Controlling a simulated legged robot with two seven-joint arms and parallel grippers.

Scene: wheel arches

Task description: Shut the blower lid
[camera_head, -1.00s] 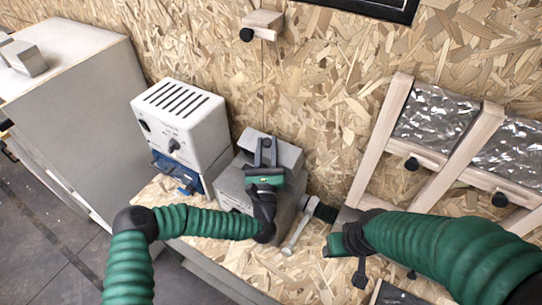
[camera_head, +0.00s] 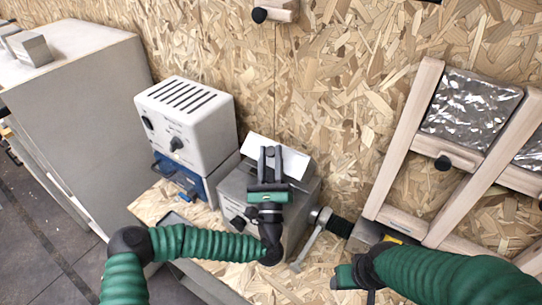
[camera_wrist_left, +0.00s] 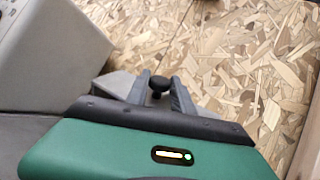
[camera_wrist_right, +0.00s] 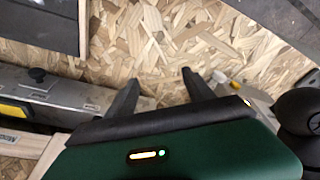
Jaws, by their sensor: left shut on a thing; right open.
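The blower, as I take it, is a grey metal box (camera_head: 238,190) on the bench right of the white-and-blue unit. Its pale lid (camera_head: 292,160) stands raised and tilted at the back, against the wall side.
The white-and-blue vented unit (camera_head: 190,125) stands close on the left. A black-handled metal lever (camera_head: 318,232) sits just right of the box. A wooden rack (camera_head: 430,150) leans at the right. A knobbed wooden block (camera_head: 275,10) is on the wall above.

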